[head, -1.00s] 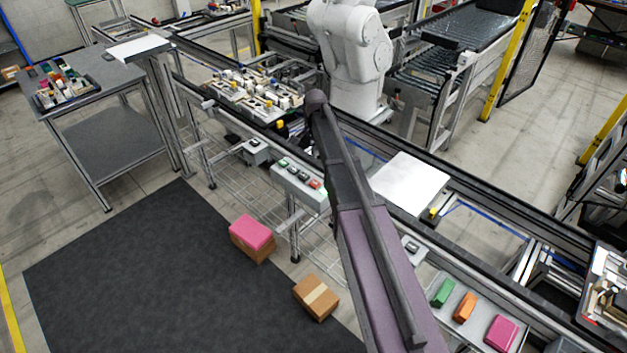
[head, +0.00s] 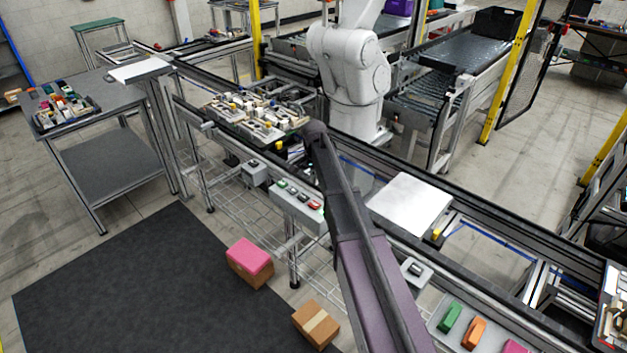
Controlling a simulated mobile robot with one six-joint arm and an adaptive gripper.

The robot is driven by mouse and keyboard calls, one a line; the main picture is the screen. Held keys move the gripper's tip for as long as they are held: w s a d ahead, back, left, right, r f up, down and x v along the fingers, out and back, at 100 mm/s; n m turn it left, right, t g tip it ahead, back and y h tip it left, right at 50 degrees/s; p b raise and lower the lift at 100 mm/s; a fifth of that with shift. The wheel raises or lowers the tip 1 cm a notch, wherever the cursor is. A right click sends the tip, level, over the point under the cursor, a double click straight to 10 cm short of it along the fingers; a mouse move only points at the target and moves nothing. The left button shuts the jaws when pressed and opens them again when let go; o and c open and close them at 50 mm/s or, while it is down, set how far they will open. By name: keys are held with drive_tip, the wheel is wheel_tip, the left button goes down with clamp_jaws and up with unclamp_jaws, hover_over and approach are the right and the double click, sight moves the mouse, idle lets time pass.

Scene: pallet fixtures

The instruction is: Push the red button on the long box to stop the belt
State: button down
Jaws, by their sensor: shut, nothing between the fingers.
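The long grey box (head: 285,200) is mounted on the near side of the belt frame, left of my arm. It carries a row of small buttons on its top. The red button (head: 314,204) is at the right end of the row, close to my arm's edge in the picture. Green and dark buttons are to its left. My dark and purple arm reaches up from the bottom of the head view to a dark joint over the belt line. My gripper cannot be made out; the arm hides what is behind it.
A pallet with several parts (head: 258,115) and a white plate (head: 410,203) sit on the belt line. A smaller grey box (head: 254,173) is left of the long one. Cartons (head: 316,325) stand below by the dark mat (head: 130,285). A white robot (head: 350,75) stands behind.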

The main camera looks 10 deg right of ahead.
sight(315, 205)
drive_tip(key=shift+f+b, duration=4.7)
drive_tip(key=shift+f, duration=0.35)
drive_tip(key=shift+f+b, duration=0.45)
drive_tip(key=shift+b, duration=0.05)
drive_tip(key=shift+s+f+b, duration=0.2)
drive_tip(key=shift+f+b, duration=0.15)
drive_tip(key=shift+b, duration=0.1)
drive_tip(key=shift+r, duration=0.2)
wheel_tip(315, 205, up, 2)
drive_tip(key=p, duration=0.2)
drive_tip(key=shift+w+p, duration=0.1)
drive_tip(key=shift+p, duration=0.3)
wheel_tip(315, 205, up, 12)
drive_tip(key=p, duration=1.1)
drive_tip(key=shift+p, duration=0.35)
drive_tip(key=shift+f, duration=0.1)
